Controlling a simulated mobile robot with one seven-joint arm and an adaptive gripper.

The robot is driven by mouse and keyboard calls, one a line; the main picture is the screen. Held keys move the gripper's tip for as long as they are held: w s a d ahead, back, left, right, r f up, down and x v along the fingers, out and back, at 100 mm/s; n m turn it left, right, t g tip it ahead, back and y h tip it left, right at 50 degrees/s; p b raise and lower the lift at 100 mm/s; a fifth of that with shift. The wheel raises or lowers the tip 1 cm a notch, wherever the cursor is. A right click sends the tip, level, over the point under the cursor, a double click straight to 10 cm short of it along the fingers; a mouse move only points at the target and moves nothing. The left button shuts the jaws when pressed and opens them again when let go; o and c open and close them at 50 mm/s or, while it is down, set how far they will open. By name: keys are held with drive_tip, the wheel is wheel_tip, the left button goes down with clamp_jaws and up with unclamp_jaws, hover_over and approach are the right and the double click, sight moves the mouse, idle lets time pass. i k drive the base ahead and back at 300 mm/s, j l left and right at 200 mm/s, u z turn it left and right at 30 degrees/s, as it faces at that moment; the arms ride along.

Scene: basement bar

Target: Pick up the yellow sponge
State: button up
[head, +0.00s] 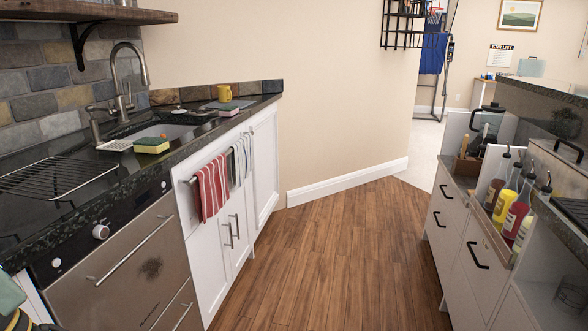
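A second small sponge (229,111), pinkish with green, lies farther back on the counter, right of the sink. I cannot make out my gripper. A cut-off teal and dark shape at the lower left corner is too partial to identify.
The sink (165,131) and its tall faucet (124,90) are behind the yellow sponge. The wooden floor (320,260) is clear between the counters.

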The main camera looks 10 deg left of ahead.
sight(149, 145)
drive_tip(key=i+l+u, duration=0.25)
drive_tip(key=i+u, duration=0.15)
drive_tip(key=i, duration=0.15)
drive_tip(key=i+l+u, duration=0.35)
drive_tip(key=i+l, duration=0.05)
drive_tip(key=i, duration=0.1)
